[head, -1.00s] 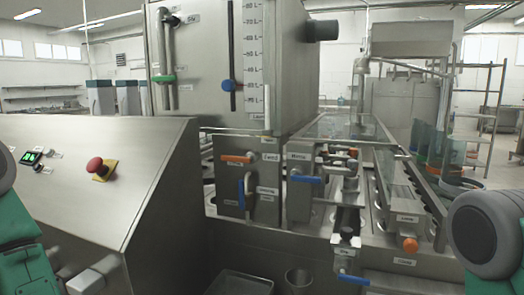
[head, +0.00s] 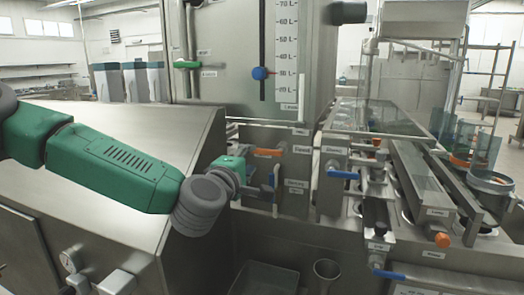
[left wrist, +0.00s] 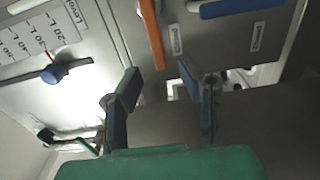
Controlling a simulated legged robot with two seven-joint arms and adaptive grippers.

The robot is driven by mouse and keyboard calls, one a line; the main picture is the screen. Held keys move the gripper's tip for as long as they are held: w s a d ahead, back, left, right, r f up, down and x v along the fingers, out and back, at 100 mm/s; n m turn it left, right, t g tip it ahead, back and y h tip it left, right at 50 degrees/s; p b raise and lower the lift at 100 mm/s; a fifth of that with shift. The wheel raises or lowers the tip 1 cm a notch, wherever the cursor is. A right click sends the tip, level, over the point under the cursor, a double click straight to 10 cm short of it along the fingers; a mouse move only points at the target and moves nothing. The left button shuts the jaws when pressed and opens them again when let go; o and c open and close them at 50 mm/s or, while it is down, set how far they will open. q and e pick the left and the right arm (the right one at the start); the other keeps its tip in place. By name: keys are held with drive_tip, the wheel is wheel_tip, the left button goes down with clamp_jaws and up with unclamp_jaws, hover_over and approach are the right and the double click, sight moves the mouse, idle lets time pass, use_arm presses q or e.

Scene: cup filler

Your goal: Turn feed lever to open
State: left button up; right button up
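The feed lever (head: 267,152) has an orange handle lying roughly level on the front of the steel machine. Its orange handle (left wrist: 152,35) also shows in the left wrist view, just beyond the fingertips and roughly in line with the gap between them. My left gripper (head: 262,180) is close to the machine front, just below the orange handle and partly over the blue lever beneath it. In the left wrist view the two dark fingers of the gripper (left wrist: 158,82) are spread, with nothing between them. My right gripper is out of view.
Another blue lever (head: 344,175) sticks out to the right. A lower blue lever (head: 388,274) and an orange knob (head: 442,240) are nearby. A sloped steel cabinet (head: 110,130) lies under my left arm. A metal cup (head: 327,272) stands below.

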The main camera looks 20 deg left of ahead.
sight(256, 153)
use_arm(q)
drive_tip(key=w, duration=0.3)
drive_tip(key=w+d, duration=0.1)
drive_tip(key=w, duration=0.2)
drive_tip(key=shift+w+d+r, duration=0.1)
drive_tip(key=shift+w+d, duration=0.05)
drive_tip(key=shift+d, duration=0.25)
drive_tip(key=shift+a, duration=0.25)
drive_tip(key=shift+c, duration=0.4)
drive_tip(key=shift+a, duration=0.4)
drive_tip(key=c, duration=0.7)
drive_tip(key=shift+a+f, duration=0.2)
drive_tip(key=shift+a, duration=0.1)
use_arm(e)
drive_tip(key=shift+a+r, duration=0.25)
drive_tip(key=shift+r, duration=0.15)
